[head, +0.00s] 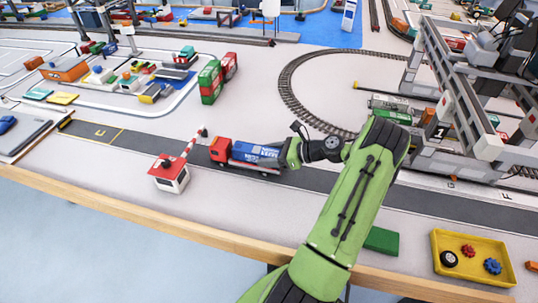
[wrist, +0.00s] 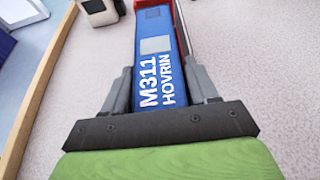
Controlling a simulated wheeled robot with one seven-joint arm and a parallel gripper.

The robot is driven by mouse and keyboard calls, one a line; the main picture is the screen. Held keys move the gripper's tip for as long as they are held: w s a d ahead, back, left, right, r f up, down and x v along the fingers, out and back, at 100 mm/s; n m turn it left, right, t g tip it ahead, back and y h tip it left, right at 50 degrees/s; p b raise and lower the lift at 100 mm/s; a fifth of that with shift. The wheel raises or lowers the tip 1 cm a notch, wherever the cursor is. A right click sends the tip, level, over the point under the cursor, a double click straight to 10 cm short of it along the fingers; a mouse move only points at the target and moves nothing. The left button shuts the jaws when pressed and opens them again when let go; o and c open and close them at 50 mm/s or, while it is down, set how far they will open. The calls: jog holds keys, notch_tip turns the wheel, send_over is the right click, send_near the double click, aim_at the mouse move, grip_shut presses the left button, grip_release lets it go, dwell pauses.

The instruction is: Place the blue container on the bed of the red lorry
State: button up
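The blue container (head: 256,153) is on or just above the bed of the red lorry, lengthwise behind the cab; a small gap underneath cannot be ruled out. The red lorry (head: 220,149) stands on the dark road, its cab to the left. In the wrist view the container (wrist: 158,65) shows white lettering, "M311 HOVRIN", with red of the lorry (wrist: 150,3) beyond its far end. My gripper (wrist: 161,80) has one finger along each long side of the container, seemingly touching both. In the head view my gripper (head: 284,153) is at the container's right end. Most of the bed is hidden.
A red and white barrier booth (head: 170,175) stands left of the lorry, its striped arm raised. Green and red containers (head: 210,82) stand behind. A gantry crane (head: 470,90) is at right. A yellow tray (head: 473,259) and a green block (head: 381,241) lie near the front edge.

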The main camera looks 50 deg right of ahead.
jog(key=shift+o, duration=1.1)
